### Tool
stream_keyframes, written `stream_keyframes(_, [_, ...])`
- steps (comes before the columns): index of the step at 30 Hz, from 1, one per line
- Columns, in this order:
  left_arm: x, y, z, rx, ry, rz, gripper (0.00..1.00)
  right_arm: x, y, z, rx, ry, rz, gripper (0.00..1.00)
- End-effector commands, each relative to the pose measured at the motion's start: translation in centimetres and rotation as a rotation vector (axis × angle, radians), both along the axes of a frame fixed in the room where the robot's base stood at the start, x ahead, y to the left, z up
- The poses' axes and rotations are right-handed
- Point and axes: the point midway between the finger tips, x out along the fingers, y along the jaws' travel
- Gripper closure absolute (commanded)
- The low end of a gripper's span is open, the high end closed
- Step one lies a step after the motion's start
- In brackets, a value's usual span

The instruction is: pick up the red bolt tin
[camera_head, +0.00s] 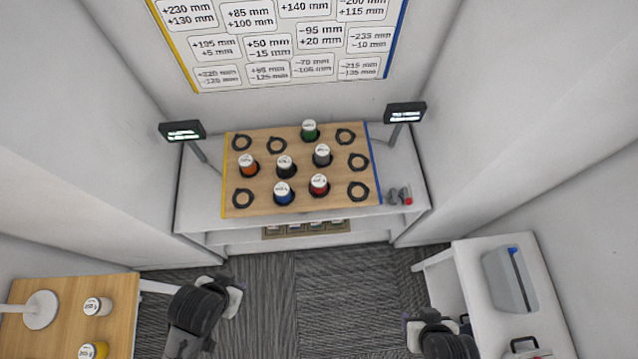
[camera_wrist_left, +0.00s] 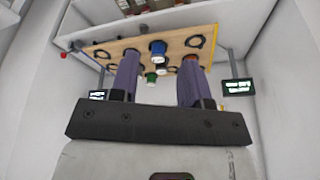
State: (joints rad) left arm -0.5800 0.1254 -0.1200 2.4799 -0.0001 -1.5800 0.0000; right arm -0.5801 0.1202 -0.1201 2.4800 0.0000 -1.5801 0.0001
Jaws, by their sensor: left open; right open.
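The red bolt tin (camera_head: 319,186), with a white lid, stands upright in the front row of the wooden board (camera_head: 262,208), just right of the blue tin (camera_head: 283,193). My left gripper (camera_head: 234,298) is open and empty, low in front of the shelf and left of centre. In the left wrist view its two purple fingers (camera_wrist_left: 160,62) are apart, with the blue tin (camera_wrist_left: 157,48) seen beyond them; I cannot make out the red tin there. My right gripper (camera_head: 413,331) is open at the bottom right, well away from the tin.
Orange (camera_head: 247,166), black (camera_head: 285,166), grey (camera_head: 322,155) and green (camera_head: 310,131) tins share the board with several empty black rings. Lamp-like displays (camera_head: 183,131) (camera_head: 405,112) stand at both sides. A wooden table (camera_head: 122,290) is left, a white one (camera_head: 470,275) right.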

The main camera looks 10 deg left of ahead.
Motion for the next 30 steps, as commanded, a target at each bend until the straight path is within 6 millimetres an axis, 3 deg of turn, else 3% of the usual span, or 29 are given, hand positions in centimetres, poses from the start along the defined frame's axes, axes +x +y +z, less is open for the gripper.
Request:
stream_keyframes(8, [0.01, -0.32, 0.02, -0.011, 0.0, 0.007, 0.56, 0.01, 0.0, 0.0, 0.0, 0.0, 0.0, 0.43])
stream_keyframes(23, [0.01, -0.15, 0.02, -0.005, 0.0, 0.004, 0.09, 0.01, 0.0, 0.0, 0.0, 0.0, 0.0, 0.43])
stream_keyframes(30, [0.12, -0.02, -0.23, -0.001, -0.003, 0.001, 0.09, 0.01, 0.0, -0.26, 0.0, 0.0, 0.0, 0.43])
